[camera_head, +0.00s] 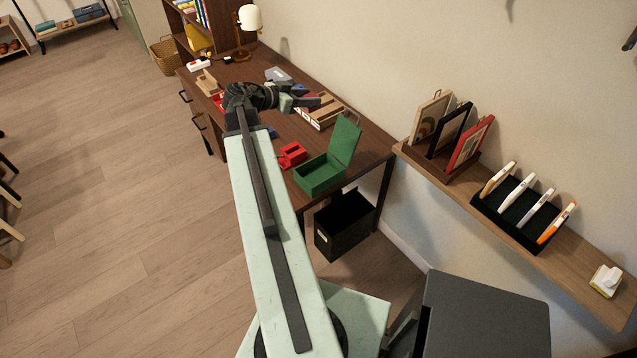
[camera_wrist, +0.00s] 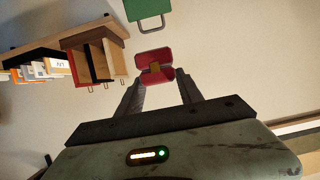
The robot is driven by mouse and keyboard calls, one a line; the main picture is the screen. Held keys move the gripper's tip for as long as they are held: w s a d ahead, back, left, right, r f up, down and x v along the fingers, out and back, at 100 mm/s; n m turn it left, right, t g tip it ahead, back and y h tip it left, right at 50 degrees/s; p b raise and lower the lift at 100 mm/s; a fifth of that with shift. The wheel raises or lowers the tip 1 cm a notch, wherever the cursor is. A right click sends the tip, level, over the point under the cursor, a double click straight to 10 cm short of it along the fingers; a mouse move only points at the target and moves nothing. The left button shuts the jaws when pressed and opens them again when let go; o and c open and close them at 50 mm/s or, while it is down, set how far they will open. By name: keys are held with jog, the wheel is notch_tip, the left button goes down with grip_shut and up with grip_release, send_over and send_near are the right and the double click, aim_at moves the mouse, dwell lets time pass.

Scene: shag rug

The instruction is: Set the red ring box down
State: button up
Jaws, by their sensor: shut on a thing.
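The red ring box (camera_wrist: 154,56) is between my fingertips in the wrist view, with a brown patch at its middle. My gripper (camera_wrist: 156,82) is shut on it. In the head view my gripper (camera_head: 304,100) reaches out over the desk (camera_head: 368,148), pointing right. A dark red bit of the held box (camera_head: 313,102) shows at its tip, largely hidden by the fingers. It appears to be above the desk, clear of the top.
An open green box (camera_head: 319,175) and another red box (camera_head: 292,155) stand on the desk's near end. A wooden organizer (camera_head: 322,113) lies behind the gripper. A wall shelf (camera_head: 455,190) holds frames. A lamp (camera_head: 248,22) stands at the far end.

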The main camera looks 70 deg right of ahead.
jog(key=f+b, duration=1.1)
jog(key=f, duration=0.1)
jog(key=s+d+f+b, duration=0.1)
jog(key=f+b, duration=1.1)
jog(key=d+f+b, duration=0.1)
jog(key=f+b, duration=1)
jog(key=f, duration=0.1)
jog(key=shift+s+d+f, duration=0.1)
jog(key=shift+s+d, duration=0.15)
jog(key=shift+s, duration=0.15)
jog(key=shift+r, duration=0.2)
jog(key=shift+f, duration=0.1)
jog(key=o, duration=1)
jog(key=shift+f, duration=0.1)
jog(key=o, duration=0.4)
